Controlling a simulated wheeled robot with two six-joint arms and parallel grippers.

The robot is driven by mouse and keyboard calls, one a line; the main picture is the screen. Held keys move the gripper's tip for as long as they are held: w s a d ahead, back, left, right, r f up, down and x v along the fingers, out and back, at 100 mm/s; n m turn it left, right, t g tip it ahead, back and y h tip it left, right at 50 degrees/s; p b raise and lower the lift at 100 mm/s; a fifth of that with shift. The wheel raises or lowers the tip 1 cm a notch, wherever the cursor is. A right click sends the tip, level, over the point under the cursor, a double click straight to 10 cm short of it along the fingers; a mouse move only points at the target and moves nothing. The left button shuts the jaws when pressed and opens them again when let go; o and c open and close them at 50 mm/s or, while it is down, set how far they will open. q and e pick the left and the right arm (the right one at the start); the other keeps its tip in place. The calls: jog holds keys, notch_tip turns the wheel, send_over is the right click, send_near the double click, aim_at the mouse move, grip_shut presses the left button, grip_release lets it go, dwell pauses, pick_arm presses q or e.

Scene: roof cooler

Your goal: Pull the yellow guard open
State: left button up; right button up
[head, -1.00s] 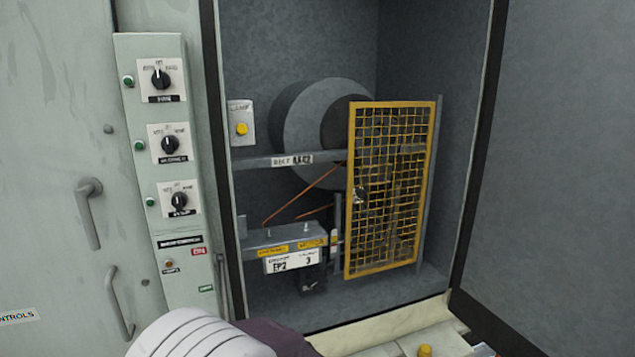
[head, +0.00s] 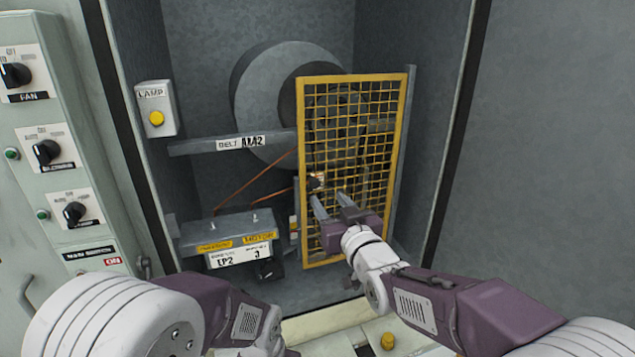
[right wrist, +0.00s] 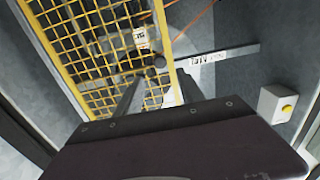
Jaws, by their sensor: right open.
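The yellow guard (head: 353,150) is a framed wire-mesh panel in the right part of the cabinet, upright in front of the pulley; it looks closed. It also shows in the right wrist view (right wrist: 95,50). A small dark knob (head: 315,181) sits near its left edge, and a round knob (right wrist: 160,62) shows in the right wrist view beside a pale tag. My right gripper (head: 331,204) is open and empty, its fingers pointing at the guard just below and right of the knob; I cannot tell whether they touch the mesh.
A grey motor box (head: 228,232) and belt bar (head: 215,145) lie left of the guard. A lamp box (head: 155,108) is on the left wall. The cabinet's right wall (head: 435,130) stands close beside the guard. A pale sill (head: 325,322) runs along the front.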

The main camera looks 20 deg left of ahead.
aim_at(315, 184)
jog(key=p+x, duration=0.4)
jog(key=x, duration=0.4)
jog(key=shift+w+a, duration=0.15)
jog(key=shift+a, duration=0.15)
jog(key=shift+w, duration=0.2)
jog(key=shift+s, duration=0.1)
jog(key=shift+c, duration=0.7)
grip_shut()
jog(key=shift+f, duration=0.1)
